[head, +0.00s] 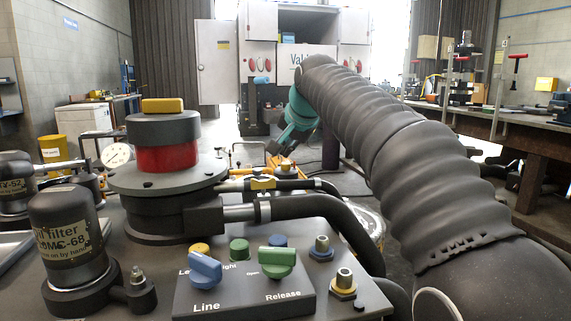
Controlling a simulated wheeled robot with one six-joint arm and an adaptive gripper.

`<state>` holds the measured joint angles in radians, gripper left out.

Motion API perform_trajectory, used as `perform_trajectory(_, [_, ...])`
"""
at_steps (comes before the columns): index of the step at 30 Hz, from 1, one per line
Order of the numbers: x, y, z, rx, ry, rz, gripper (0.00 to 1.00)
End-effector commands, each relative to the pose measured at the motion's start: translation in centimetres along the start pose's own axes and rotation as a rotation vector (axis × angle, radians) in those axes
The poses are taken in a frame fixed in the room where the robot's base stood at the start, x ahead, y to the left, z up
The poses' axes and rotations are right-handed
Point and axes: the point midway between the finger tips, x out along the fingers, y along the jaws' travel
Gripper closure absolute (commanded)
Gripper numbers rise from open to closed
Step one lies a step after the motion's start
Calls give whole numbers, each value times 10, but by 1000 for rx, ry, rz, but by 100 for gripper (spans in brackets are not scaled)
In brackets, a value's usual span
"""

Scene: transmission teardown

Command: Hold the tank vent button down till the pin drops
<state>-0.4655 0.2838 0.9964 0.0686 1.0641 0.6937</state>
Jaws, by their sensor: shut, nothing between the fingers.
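My gripper (283,150), teal, hangs at the end of my dark ribbed arm in the middle of the head view. It is shut and empty, apart from the panel and the cylinder in front. No label reading tank vent is legible. A yellow block (162,105) sits on top of a black and red cylinder (166,158). A control panel (243,300) at the front carries a green button (239,249), a blue Line knob (205,267) and a green Release knob (276,262). A yellow cap and a blue cap show partly behind the knobs. I cannot make out the pin.
A dial gauge (117,155) stands left of the cylinder. A black oil filter (68,240) stands front left. Black hoses (320,215) curve right of the cylinder. A workbench (500,120) with tools is at right.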

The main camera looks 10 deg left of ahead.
Motion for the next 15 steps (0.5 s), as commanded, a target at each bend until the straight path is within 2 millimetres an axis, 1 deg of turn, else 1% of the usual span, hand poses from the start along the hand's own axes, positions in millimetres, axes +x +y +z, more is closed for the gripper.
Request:
perform_trajectory(7, [0, 0, 0, 0, 0, 0, 100])
perform_trajectory(15, [5, 4, 4, 0, 0, 0, 100])
